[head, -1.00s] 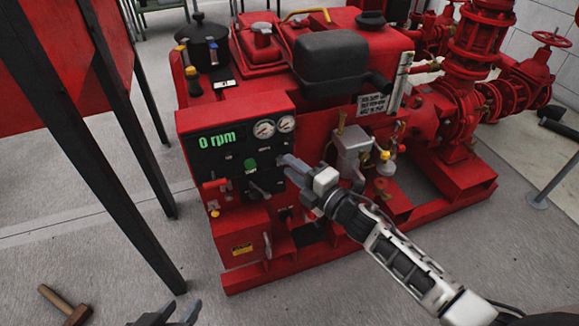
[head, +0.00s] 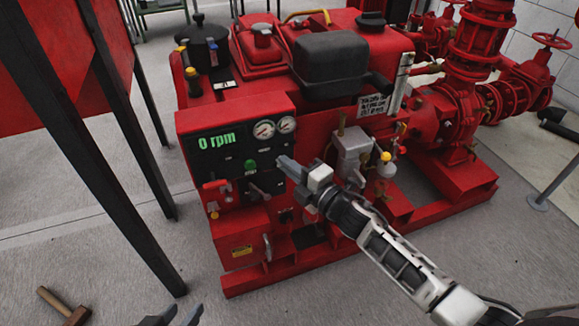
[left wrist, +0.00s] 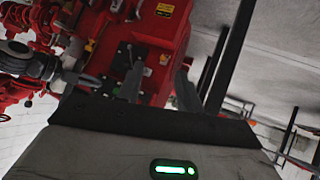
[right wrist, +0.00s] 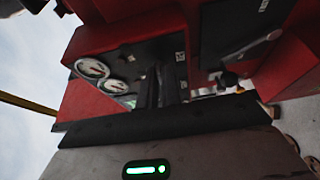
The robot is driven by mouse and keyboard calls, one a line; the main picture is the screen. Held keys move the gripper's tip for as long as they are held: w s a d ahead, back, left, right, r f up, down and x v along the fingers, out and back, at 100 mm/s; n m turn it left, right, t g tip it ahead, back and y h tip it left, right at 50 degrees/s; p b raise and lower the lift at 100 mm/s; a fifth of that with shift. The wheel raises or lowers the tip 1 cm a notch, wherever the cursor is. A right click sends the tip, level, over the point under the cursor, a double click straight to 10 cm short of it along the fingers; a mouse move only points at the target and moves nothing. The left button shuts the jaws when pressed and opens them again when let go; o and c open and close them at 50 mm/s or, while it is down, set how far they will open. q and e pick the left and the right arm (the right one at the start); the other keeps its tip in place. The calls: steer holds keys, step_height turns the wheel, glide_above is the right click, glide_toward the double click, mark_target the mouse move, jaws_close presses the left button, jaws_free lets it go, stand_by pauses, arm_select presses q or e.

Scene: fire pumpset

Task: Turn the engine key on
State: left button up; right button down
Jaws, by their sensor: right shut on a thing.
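The engine's control panel (head: 233,150) is on the front of the red pumpset, with a green "0 rpm" display and two round gauges. My right gripper (head: 282,163) is at the panel's right side, below the gauges. In the right wrist view its fingers (right wrist: 164,82) are close together, tips against the dark panel face, shut on the engine key. The key itself is hidden by the fingertips. My left gripper (head: 180,317) is low at the bottom edge of the head view, away from the panel; its fingers stand apart and empty in the left wrist view (left wrist: 158,85).
A green button (head: 250,164) and a red lever (head: 216,184) are on the panel left of my right gripper. Dark legs (head: 128,130) of a red stand rise at the left. A hammer (head: 73,315) lies at the bottom left.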

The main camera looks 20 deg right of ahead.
arm_select(q)
steer(key=shift+w+d+r+t+h+b, duration=0.1)
steer(key=shift+w+d+t+h+b, duration=0.2)
steer(key=shift+b, duration=0.8)
steer(key=shift+w+d+r+t+h+b, duration=0.15)
steer(key=shift+d+t+b, duration=0.25)
steer(key=shift+b, duration=0.65)
arm_select(e)
steer(key=shift+a+f+m+t+h, duration=0.15)
steer(key=shift+m+t, duration=0.45)
steer(key=shift+m, duration=0.95)
steer(key=shift+d+f+m+t+h, duration=0.1)
steer(key=shift+m+t, duration=0.5)
steer(key=shift+m, duration=1)
steer(key=shift+a+f+m+t+h, duration=0.15)
steer(key=shift+m+t, duration=0.45)
steer(key=shift+m, duration=0.95)
steer(key=shift+d, duration=0.1)
steer(key=c, duration=1.6)
jaws_free()
steer(key=shift+s, duration=0.1)
arm_select(q)
steer(key=shift+a+f+g+p, duration=0.25)
steer(key=shift+f+g+p, duration=0.25)
steer(key=shift+p, duration=0.4)
arm_select(e)
steer(key=v, duration=1.6)
steer(key=shift+r, duration=0.1)
arm_select(q)
steer(key=shift+s, duration=0.1)
